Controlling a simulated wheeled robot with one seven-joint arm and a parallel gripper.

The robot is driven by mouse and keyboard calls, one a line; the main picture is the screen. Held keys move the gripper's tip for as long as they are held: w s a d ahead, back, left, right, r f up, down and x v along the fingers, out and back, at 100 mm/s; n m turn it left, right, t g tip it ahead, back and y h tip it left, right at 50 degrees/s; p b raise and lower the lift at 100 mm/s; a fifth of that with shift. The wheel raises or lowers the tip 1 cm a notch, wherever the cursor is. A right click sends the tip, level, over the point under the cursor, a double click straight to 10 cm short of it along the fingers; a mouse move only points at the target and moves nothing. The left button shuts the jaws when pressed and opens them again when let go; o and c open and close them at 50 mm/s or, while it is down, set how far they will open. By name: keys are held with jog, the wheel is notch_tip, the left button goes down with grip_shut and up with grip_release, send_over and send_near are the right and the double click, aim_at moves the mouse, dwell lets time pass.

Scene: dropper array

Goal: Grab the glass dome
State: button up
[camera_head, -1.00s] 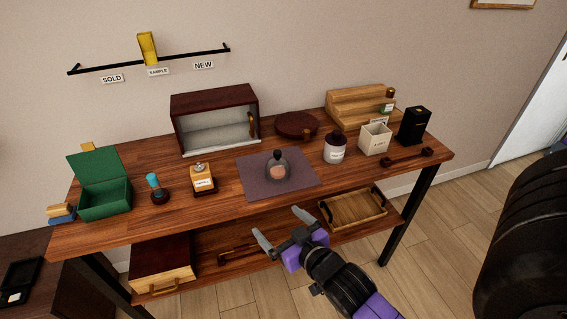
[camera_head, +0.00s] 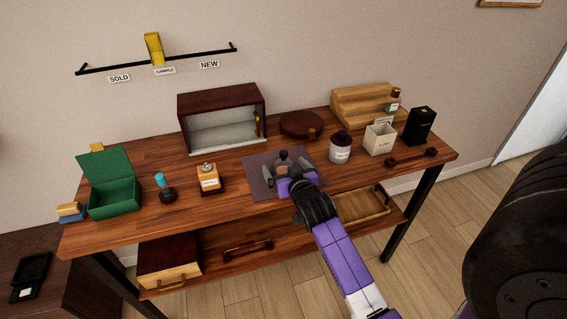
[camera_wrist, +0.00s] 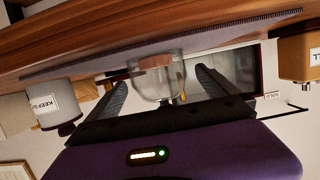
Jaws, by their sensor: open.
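The glass dome (camera_head: 283,157) stands on the purple-grey mat (camera_head: 260,182) at the middle of the table. It has a dark knob on top and something pinkish inside. My gripper (camera_head: 287,176) is open, its two fingers to either side of the dome, and it hides much of the dome's lower part in the head view. In the wrist view the clear dome (camera_wrist: 156,78) appears upside down between the two open fingers (camera_wrist: 160,98), with gaps on both sides. I cannot see either finger touching it.
An open-fronted cabinet (camera_head: 222,120) is behind. A teal-topped stamp (camera_head: 164,188) and green box (camera_head: 114,190) are farther left.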

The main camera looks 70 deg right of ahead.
jog(key=shift+w+d+f, duration=0.25)
jog(key=shift+w+d, duration=0.15)
jog(key=shift+d, duration=0.1)
jog(key=shift+c, duration=0.5)
jog(key=c, duration=1.4)
jog(key=shift+r, duration=0.1)
